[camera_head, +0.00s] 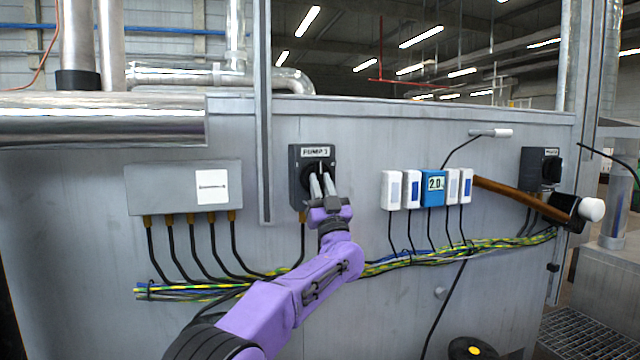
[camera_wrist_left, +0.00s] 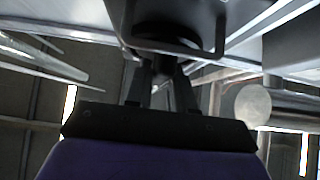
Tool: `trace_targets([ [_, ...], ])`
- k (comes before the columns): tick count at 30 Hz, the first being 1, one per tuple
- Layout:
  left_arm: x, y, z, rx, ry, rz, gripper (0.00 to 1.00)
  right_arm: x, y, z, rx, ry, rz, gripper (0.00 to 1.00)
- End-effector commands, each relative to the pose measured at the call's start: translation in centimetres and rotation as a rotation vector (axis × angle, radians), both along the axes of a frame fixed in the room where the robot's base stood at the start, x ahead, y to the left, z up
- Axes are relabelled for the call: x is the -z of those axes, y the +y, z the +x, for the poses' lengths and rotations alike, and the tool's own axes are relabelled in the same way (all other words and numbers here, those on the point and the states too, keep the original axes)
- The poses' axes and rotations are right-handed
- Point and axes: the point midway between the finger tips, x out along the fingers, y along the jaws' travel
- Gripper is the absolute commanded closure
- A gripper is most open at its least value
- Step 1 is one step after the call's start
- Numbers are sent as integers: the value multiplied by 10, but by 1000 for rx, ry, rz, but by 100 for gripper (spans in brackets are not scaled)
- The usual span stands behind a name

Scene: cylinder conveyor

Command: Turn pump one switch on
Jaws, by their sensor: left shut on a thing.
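The pump one switch is a dark box (camera_head: 297,188) with a label reading "PUMP 1" on the grey panel, left of the picture's middle. Its rotary knob (camera_head: 316,170) is mostly hidden behind my gripper. My left gripper (camera_head: 321,184), on a purple arm coming from below, reaches up to the box with its fingers shut on the knob. In the left wrist view the fingers (camera_wrist_left: 163,88) meet the dark round knob (camera_wrist_left: 166,42) at the top middle. The knob's setting cannot be read. My right gripper is not in view.
A grey junction box (camera_head: 150,190) with cables is left of the switch. White and blue modules (camera_head: 433,188) are to the right. A second dark switch box (camera_head: 540,165) and a hammer-like tool with a wooden handle (camera_head: 520,195) are farther right. A vertical post (camera_head: 263,110) stands just left of the switch.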

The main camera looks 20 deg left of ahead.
Motion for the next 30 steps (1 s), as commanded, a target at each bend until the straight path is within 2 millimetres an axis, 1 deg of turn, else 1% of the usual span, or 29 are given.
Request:
trace_targets([
  [7, -2, 0, -1, 0, -3, 1, 100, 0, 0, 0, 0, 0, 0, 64],
  [8, -2, 0, -1, 0, -3, 1, 74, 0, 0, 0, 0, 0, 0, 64],
  [9, -2, 0, -1, 0, -3, 1, 61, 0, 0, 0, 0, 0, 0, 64],
  [10, -2, 0, -1, -1, -3, 1, 56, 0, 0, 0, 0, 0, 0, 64],
  [17, -1, 0, 0, 0, -1, 1, 56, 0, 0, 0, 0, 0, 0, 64],
  [20, 4, -2, -2, 0, 0, 2, 56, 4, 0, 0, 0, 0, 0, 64],
  [23, 14, -7, -8, 1, 1, 3, 56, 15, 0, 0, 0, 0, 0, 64],
  [27, 36, -19, -26, 2, 0, 4, 56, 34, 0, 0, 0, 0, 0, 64],
  [30, 52, -29, -40, 2, -1, 5, 56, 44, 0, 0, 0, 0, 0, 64],
])
